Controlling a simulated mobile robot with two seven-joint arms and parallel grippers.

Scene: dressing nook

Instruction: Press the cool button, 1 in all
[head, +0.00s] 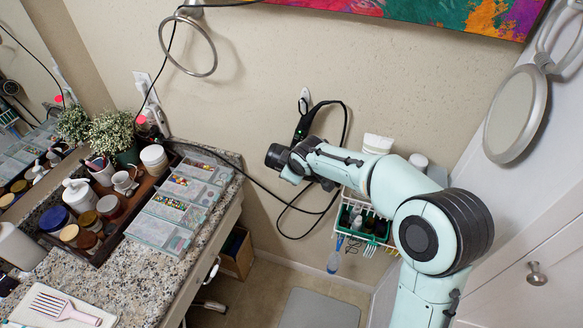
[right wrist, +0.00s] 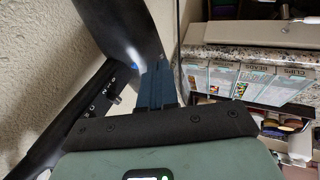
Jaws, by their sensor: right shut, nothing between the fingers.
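A black hair dryer (head: 276,156) is at the wall in the head view, its handle (head: 303,124) pointing up towards a looped cord. In the right wrist view its barrel (right wrist: 125,32) is close ahead and its handle (right wrist: 72,112) runs to the lower left. A small blue spot (right wrist: 133,67) shows on the dryer near the fingers; I cannot tell whether it is the cool button. My right gripper (right wrist: 156,82) is shut and empty, its blue fingers right at the dryer. Whether they touch it I cannot tell. My left gripper is not in view.
A granite counter (head: 90,275) on the left carries a tray of jars, a plant (head: 112,138) and clear organizers (head: 160,225). A wire basket (head: 367,228) with bottles hangs below my right arm. A towel ring (head: 188,46) is on the wall.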

